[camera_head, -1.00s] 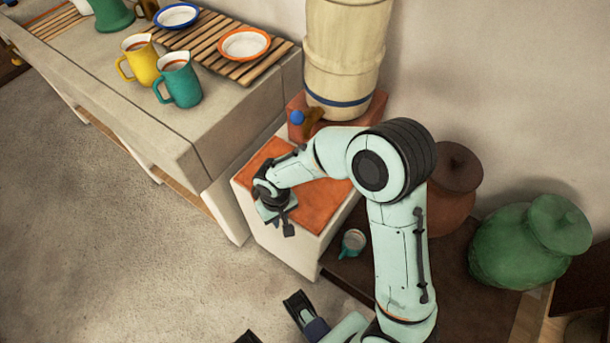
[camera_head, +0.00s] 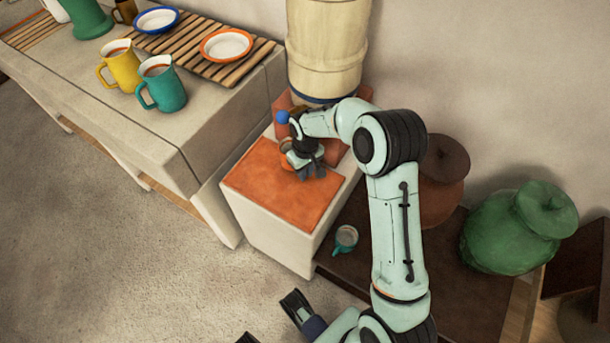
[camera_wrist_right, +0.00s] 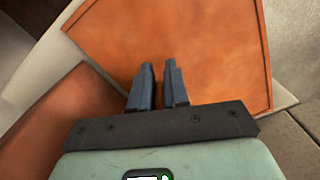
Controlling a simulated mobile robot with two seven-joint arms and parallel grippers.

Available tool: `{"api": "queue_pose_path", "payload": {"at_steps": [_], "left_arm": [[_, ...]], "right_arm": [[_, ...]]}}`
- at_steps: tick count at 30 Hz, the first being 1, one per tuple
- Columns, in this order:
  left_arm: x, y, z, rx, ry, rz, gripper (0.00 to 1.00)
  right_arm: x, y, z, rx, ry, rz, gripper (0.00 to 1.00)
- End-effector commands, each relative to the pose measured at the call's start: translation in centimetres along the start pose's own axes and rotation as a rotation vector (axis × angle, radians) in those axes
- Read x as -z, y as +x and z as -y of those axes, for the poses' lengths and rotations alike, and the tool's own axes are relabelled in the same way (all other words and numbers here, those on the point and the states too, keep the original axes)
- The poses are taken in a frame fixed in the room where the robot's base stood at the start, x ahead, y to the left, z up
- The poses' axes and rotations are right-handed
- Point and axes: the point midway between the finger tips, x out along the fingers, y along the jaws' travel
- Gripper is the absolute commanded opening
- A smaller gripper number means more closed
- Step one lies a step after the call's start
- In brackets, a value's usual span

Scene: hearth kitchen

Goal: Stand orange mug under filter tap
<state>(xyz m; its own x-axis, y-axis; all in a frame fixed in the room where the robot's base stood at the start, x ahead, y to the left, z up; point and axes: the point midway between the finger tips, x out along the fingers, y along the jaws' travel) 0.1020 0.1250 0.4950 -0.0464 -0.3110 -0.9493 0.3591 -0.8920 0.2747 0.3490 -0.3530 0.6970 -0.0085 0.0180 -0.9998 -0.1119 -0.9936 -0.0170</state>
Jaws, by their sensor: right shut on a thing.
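The filter is a tall cream barrel (camera_head: 326,50) on a reddish base against the wall. Its tap has a blue knob (camera_head: 282,117) low on the front left. My right gripper (camera_head: 310,170) is over the back of the orange top (camera_head: 270,190), just in front of the tap. Its fingers (camera_wrist_right: 158,85) are close together with a narrow gap in the wrist view. A small orange-rimmed shape (camera_head: 287,145) beside the gripper, under the knob, looks like the orange mug, mostly hidden. Whether it touches the surface cannot be told. My left gripper (camera_head: 270,316) is open and empty at the bottom.
A teal mug (camera_head: 345,239) stands on a lower dark shelf to the right. Yellow (camera_head: 120,66) and teal (camera_head: 163,85) pitchers stand on the left counter by a slatted rack (camera_head: 205,60). A green jar (camera_head: 520,228) is at right. The front of the orange top is clear.

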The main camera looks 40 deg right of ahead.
Motion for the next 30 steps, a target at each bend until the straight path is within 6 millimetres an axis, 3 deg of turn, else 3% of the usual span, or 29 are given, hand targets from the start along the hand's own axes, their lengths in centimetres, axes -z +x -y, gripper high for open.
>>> {"api": "queue_pose_path", "payload": {"at_steps": [5, 17, 18, 20, 30], "left_arm": [[0.2, 0.4, 0.1, -0.002, 0.000, -0.006, 0.00], [0.4, 0.6, 0.1, -0.002, 0.001, -0.010, 0.00], [0.4, 0.6, 0.1, -0.002, 0.001, -0.010, 0.00], [0.3, 0.5, 0.1, -0.002, 0.001, -0.010, 0.00], [0.2, 0.3, 0.0, -0.002, 0.001, -0.007, 0.00]], "right_arm": [[-0.1, 2.6, 0.0, 0.000, 0.000, 0.003, 0.00], [0.0, 3.1, 0.0, 0.000, 0.000, 0.001, 0.00], [0.0, 3.1, 0.0, 0.000, 0.000, 0.001, 0.25], [0.0, 3.1, 0.0, 0.000, 0.000, 0.001, 0.41], [0.0, 2.6, 0.0, 0.000, 0.001, 0.000, 0.41]]}}
